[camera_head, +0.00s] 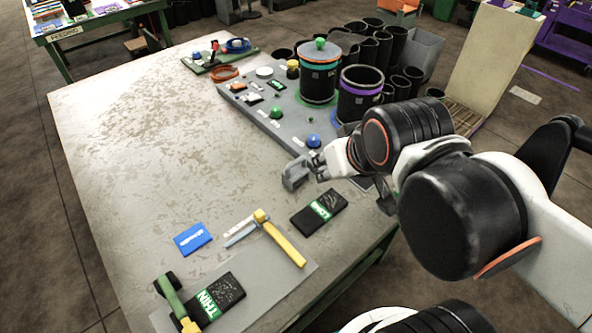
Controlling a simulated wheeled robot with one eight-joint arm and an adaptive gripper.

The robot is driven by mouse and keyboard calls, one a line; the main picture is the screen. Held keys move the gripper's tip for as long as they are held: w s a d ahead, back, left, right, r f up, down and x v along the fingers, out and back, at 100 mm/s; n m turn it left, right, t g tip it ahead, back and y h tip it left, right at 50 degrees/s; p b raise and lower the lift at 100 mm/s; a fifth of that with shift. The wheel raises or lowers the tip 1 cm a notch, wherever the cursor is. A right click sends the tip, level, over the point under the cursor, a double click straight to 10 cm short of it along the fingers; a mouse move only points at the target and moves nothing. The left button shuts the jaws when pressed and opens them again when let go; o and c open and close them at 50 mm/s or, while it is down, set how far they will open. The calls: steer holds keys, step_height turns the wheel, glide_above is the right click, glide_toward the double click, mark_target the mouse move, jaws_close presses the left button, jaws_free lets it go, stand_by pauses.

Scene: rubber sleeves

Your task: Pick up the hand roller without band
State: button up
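A tool with a green handle (176,302) and a short black roller-like head lies at the lower left, partly over a grey mat. Its near end is yellow; I cannot tell whether that is a band. A yellow-handled tool (283,243) with a flat pale-blue and grey part lies to its right. Which of them is the hand roller without band is not certain from this view. My gripper (297,174) is above the table's right side, well behind and apart from both tools. Its small grey fingers are seen edge-on, so their opening is unclear.
Black sleeve packs marked THIN (217,300) and another (319,213) lie near the tools, with a blue card (193,239). A grey board (262,118) with black cylinders (360,92) and knobs stands behind my gripper. The table's (130,150) left half is clear.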

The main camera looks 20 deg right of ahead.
stand_by(0.3)
steer(key=o, duration=0.9)
steer(key=shift+w, duration=0.15)
steer(key=shift+w+r+m, duration=0.15)
steer(key=shift+w+m, duration=0.15)
steer(key=m+g+p, duration=0.3)
steer(key=m+g, duration=0.2)
steer(key=m, duration=0.8)
glide_above(295, 173)
steer(key=s, duration=0.2)
step_height(295, 173, down, 14)
steer(key=r, duration=0.1)
steer(key=shift+y, duration=0.4)
steer(key=b+x, duration=0.1)
steer(key=x, duration=0.3)
steer(key=b+x, duration=0.2)
steer(key=x, duration=0.3)
steer(key=d+b+x, duration=0.1)
steer(key=b+x, duration=0.1)
steer(key=x, duration=0.2)
steer(key=shift+s+f, duration=0.2)
steer(key=shift+f, duration=0.3)
